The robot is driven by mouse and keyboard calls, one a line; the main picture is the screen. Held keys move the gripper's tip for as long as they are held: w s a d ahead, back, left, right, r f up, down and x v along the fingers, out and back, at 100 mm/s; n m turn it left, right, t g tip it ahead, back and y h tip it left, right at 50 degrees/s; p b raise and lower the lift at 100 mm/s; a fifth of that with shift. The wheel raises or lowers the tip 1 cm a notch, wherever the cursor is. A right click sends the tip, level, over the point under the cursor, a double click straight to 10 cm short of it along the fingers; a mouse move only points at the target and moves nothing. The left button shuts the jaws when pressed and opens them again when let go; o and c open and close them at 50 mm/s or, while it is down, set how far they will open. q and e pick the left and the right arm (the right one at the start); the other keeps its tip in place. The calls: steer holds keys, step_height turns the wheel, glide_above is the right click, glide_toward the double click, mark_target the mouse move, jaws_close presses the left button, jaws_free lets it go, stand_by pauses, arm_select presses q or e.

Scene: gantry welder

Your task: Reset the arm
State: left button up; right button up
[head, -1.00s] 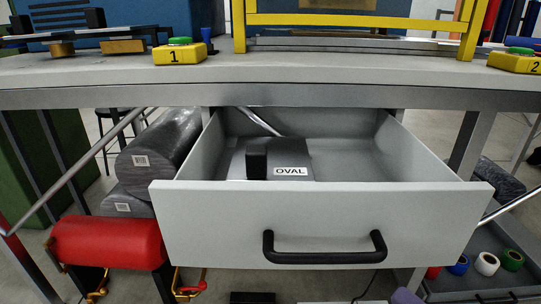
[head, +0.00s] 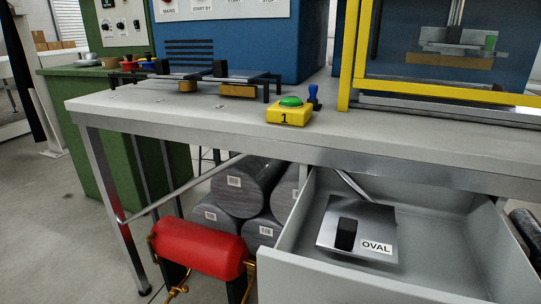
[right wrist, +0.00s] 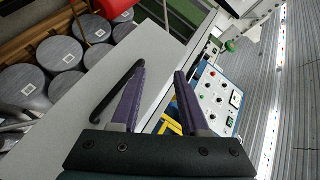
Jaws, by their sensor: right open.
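My right gripper (right wrist: 160,82) shows in the right wrist view, its two purple fingers apart with nothing between them. The black drawer handle (right wrist: 108,98) lies to the left of the left finger, against the pale drawer front (right wrist: 92,88); I cannot tell whether the finger touches it. Neither gripper shows in the head view. There the drawer (head: 300,285) stands pulled out at the lower right, its handle out of frame. A grey plate with a black knob, labelled OVAL (head: 372,220), lies in it.
The workbench (head: 200,110) carries a yellow box with a green button (head: 290,112) and a yellow frame (head: 440,98). Below are grey rolls (head: 243,190) and a red cylinder (head: 205,248). Open floor (head: 75,215) lies at the left.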

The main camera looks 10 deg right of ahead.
arm_select(q)
step_height(320, 180, up, 61)
steer(key=p, duration=5.8)
steer(key=shift+r, duration=0.2)
arm_select(e)
steer(key=s+d+r+n+g+h, duration=0.1)
steer(key=s+r+n+g, duration=0.1)
steer(key=r, duration=1.8)
steer(key=s+d+r+n+g+h, duration=0.1)
steer(key=r+n+g, duration=0.3)
steer(key=r, duration=1.7)
steer(key=s+d+r+n+g+h, duration=0.2)
steer(key=s+r+n+g+h, duration=0.1)
steer(key=r, duration=1.7)
steer(key=shift+r+n+g, duration=0.4)
steer(key=shift+n+g, duration=0.1)
steer(key=shift+g, duration=0.3)
